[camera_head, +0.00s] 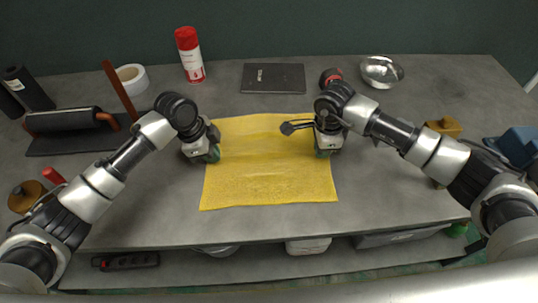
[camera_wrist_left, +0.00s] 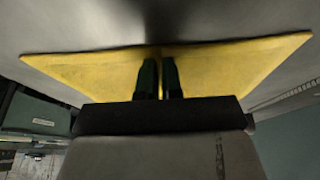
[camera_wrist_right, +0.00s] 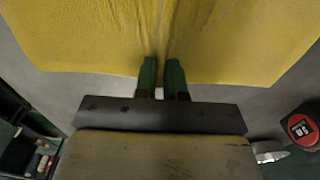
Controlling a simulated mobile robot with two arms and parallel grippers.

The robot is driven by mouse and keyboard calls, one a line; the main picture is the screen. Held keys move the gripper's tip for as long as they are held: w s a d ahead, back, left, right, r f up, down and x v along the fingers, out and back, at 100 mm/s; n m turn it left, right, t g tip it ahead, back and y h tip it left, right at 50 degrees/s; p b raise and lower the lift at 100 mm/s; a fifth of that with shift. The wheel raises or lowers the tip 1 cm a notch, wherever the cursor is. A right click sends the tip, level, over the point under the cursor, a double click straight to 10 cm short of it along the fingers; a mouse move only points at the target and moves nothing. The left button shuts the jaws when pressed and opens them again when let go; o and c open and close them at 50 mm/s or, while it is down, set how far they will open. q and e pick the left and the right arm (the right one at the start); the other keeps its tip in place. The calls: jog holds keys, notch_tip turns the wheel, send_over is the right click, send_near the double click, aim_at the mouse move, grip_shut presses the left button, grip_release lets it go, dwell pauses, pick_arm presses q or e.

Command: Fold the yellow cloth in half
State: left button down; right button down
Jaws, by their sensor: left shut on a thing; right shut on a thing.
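The yellow cloth (camera_head: 268,175) lies spread on the grey table, in the middle. My left gripper (camera_head: 213,153) is at its left edge and shut on the cloth there; the left wrist view shows the cloth (camera_wrist_left: 230,68) on both sides of the green fingers (camera_wrist_left: 160,70). My right gripper (camera_head: 324,150) is at the cloth's right edge and shut on it; in the right wrist view the cloth (camera_wrist_right: 80,35) has a crease running from the green fingers (camera_wrist_right: 162,70). The exact pinch between the fingertips is hidden in the head view.
A black roller tool (camera_head: 70,120) is at left. The table (camera_head: 270,226) is bare in front of the cloth.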

pick_arm(q)
jog(key=shift+r, duration=0.1)
dwell(0.3)
